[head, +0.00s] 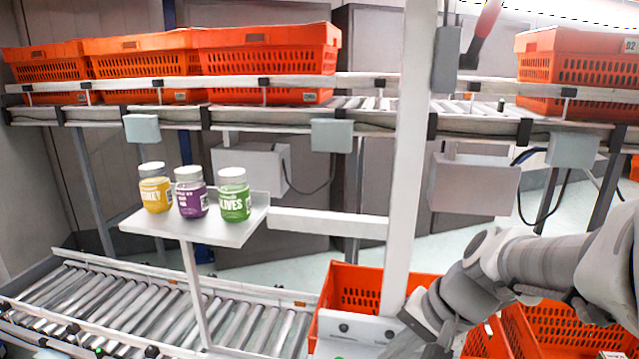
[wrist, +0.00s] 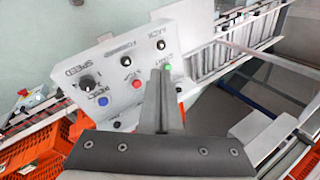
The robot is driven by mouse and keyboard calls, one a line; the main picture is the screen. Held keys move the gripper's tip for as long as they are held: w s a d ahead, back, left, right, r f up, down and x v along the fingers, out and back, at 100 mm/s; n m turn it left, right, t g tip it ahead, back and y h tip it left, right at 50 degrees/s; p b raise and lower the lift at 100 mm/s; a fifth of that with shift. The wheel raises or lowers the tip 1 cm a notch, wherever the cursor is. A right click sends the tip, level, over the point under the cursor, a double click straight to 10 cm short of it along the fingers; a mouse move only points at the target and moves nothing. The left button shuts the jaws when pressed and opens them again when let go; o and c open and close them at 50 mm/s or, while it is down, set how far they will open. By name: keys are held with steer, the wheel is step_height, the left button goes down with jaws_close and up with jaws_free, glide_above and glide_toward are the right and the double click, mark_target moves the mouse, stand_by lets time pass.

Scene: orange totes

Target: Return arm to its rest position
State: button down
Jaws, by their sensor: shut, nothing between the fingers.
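My gripper (wrist: 160,78) is shut and empty, its fingers pressed together in the wrist view. The fingertips appear in front of a white control panel (wrist: 118,70), close to a green button (wrist: 167,67). I cannot tell whether they touch it. In the head view my arm (head: 545,262) reaches in from the right edge and bends down to the bottom centre. The gripper end is low beside the panel (head: 350,326), and its fingertips are hard to make out there.
A white post (head: 408,170) stands just left of my arm. Orange totes (head: 362,285) sit below and around the arm. A shelf (head: 235,218) holds yellow, purple and green jars. A roller conveyor (head: 110,305) runs at lower left; more totes (head: 265,62) line the rear conveyor.

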steer(key=s+d+r+n+t+h, duration=0.2)
steer(key=s+r+n, duration=0.4)
steer(key=s, duration=0.3)
steer(key=shift+s+d+n+t+h, duration=0.3)
steer(key=shift+d+h, duration=0.2)
steer(key=shift+h, duration=0.8)
stand_by(0.4)
